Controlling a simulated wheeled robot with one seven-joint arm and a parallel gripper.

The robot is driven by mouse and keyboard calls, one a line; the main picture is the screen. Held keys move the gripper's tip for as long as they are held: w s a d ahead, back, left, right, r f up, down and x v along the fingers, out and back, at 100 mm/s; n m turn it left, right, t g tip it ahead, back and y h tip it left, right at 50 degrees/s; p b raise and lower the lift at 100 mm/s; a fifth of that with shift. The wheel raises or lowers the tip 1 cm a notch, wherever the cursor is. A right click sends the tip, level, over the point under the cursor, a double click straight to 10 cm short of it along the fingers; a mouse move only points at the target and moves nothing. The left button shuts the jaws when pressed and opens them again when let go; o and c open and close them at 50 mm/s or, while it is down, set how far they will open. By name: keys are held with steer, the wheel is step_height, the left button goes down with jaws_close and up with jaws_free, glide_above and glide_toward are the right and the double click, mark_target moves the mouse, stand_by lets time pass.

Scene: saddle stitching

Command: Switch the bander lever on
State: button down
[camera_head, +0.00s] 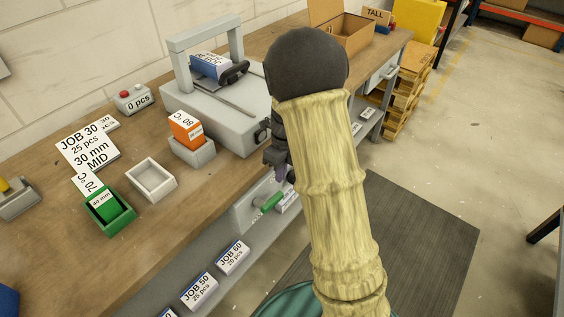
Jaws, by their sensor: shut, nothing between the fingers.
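The bander (215,115) is a grey machine with an arch, standing on the wooden bench. A lever with a green handle (271,202) sticks out in front of a light grey panel (243,214) below the bench's front edge. It looks like the bander lever, but its on or off position is hard to tell. My gripper (284,174) is dark, shut and empty. It is just above and to the right of the green handle in the picture, apparently apart from it. My sleeved arm hides part of the gripper and what lies behind it.
On the bench (140,228) are a green tray (122,222), an empty white tray (152,180), an orange box (186,128) in a grey holder and a counter box (133,98). Labelled packs (199,290) lie on the lower shelf. A dark mat (420,235) covers clear floor at right.

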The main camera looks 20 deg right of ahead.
mark_target(277, 195)
steer(key=f, duration=0.6)
steer(key=shift+s+a+f+b, duration=0.15)
steer(key=shift+s+a+b, duration=0.1)
steer(key=shift+a+b, duration=0.1)
steer(key=shift+w+a+p, duration=0.1)
steer(key=shift+a+p, duration=0.05)
steer(key=shift+p, duration=0.2)
